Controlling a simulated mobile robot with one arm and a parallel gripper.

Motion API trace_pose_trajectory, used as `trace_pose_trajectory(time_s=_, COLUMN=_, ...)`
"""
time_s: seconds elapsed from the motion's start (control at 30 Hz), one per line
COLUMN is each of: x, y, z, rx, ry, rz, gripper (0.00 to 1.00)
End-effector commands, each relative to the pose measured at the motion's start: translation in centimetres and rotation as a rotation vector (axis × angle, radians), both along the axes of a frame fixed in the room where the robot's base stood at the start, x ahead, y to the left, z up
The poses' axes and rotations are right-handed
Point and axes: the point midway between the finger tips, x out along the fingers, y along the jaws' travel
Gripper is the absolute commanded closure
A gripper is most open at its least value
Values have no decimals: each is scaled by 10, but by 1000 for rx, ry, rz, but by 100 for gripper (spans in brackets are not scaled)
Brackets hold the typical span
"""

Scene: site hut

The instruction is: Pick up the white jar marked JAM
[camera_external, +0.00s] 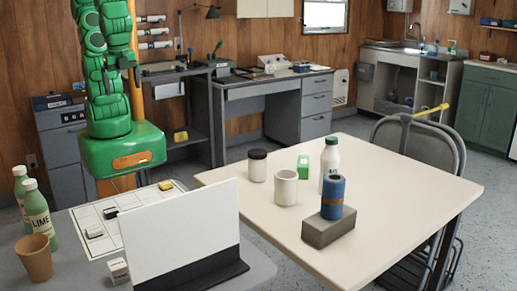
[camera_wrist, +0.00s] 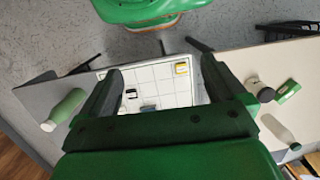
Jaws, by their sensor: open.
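A white jar with a black lid (camera_external: 257,165) stands upright at the back left of the cream table. I cannot read any marking on it. It also shows in the wrist view (camera_wrist: 255,86), just right of my right finger. An open white cup (camera_external: 285,188) stands in front of the jar. My gripper (camera_wrist: 162,68) is open and empty, high above the tables, its fingers apart over the gridded white sheet.
Near the jar are a green box (camera_external: 303,166), a white bottle (camera_external: 330,160) and a blue can (camera_external: 332,198) on a grey block (camera_external: 329,227). The grey table holds a white upright panel (camera_external: 182,233), LIME bottles (camera_external: 39,213) and a brown cup (camera_external: 34,258). The cream table's right side is clear.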

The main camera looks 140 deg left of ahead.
Motion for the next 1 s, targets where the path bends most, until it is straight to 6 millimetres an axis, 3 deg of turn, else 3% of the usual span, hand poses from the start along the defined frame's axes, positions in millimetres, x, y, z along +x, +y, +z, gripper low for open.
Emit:
trace_pose_trajectory(time_s=0.6, x=65, y=142, z=-34, rx=429, ry=177, rz=-134, gripper=2)
trace_pose_trajectory(time_s=1.0, x=110, y=216, z=-51, rx=643, ry=329, rz=-344, gripper=2)
